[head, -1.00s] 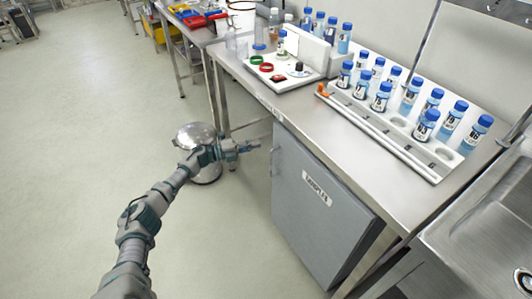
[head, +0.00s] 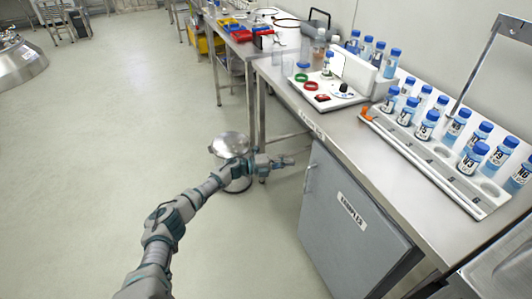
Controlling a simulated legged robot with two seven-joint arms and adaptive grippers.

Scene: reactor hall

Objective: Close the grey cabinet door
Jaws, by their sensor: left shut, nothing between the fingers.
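The grey cabinet door (head: 350,220) with a SAMPLES label (head: 351,210) is under the steel bench, right of centre in the head view. Its top edge runs roughly along the bench front, and a small handle (head: 308,178) is at its left edge. I cannot tell whether it is fully shut. My left gripper (head: 285,161) is shut and empty, just left of the door's upper left corner and apart from it in the picture. My right gripper is not in view.
The steel bench (head: 330,128) carries a white rack (head: 430,165) of blue-capped bottles and a panel with coloured rings (head: 322,88). A round metal stool (head: 229,146) stands behind my left gripper. The floor (head: 110,150) on the left is clear.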

